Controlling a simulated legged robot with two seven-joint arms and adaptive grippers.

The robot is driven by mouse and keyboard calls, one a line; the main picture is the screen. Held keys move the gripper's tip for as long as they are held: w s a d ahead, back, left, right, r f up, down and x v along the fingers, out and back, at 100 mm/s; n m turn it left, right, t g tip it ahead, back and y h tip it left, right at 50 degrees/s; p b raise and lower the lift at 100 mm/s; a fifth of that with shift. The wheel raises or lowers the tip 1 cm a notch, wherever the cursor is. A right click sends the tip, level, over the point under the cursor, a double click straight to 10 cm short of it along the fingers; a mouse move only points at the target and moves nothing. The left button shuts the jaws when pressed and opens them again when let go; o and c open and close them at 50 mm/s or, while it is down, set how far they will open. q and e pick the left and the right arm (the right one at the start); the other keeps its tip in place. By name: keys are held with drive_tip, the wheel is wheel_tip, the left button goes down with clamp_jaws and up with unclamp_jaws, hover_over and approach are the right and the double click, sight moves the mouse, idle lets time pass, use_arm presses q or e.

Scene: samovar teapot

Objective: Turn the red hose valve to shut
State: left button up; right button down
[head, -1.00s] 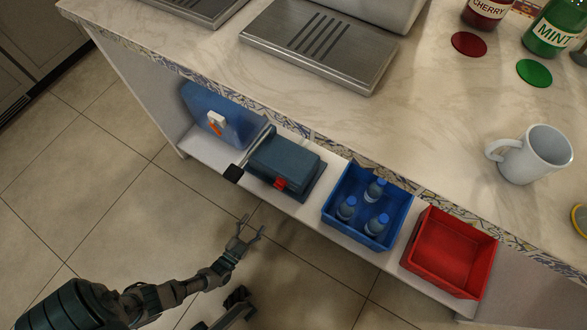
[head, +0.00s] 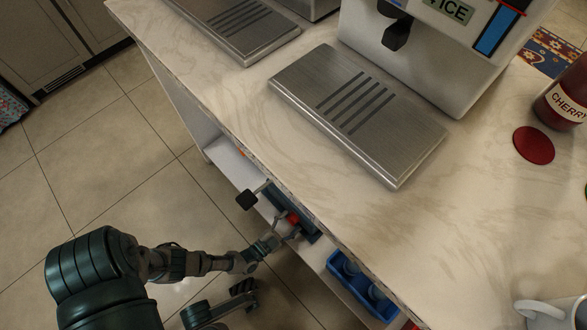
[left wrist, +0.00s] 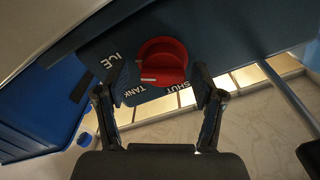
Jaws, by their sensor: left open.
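The red valve (left wrist: 163,60) is a round knob on a dark blue panel with the words ICE, TANK and SHUT around it. A pale mark shows at its lower left, on the side of the word TANK. In the head view the valve (head: 293,218) is a small red spot on the blue unit (head: 274,196) on the shelf under the counter. My left gripper (head: 288,230) is at the valve. In the left wrist view my left gripper (left wrist: 158,94) is open, its fingers apart on either side just below the knob, with nothing visible between the tips. My right gripper is not seen.
The counter (head: 240,105) overhangs the shelf closely above my left gripper. A black-ended lever (head: 246,199) sticks out left of the valve. A blue crate with bottles (head: 345,292) stands to the right on the shelf. The floor (head: 120,190) at left is clear.

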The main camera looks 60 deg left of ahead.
use_arm(q)
drive_tip(key=shift+a, duration=0.15)
drive_tip(key=shift+c, duration=0.7)
drive_tip(key=c, duration=1)
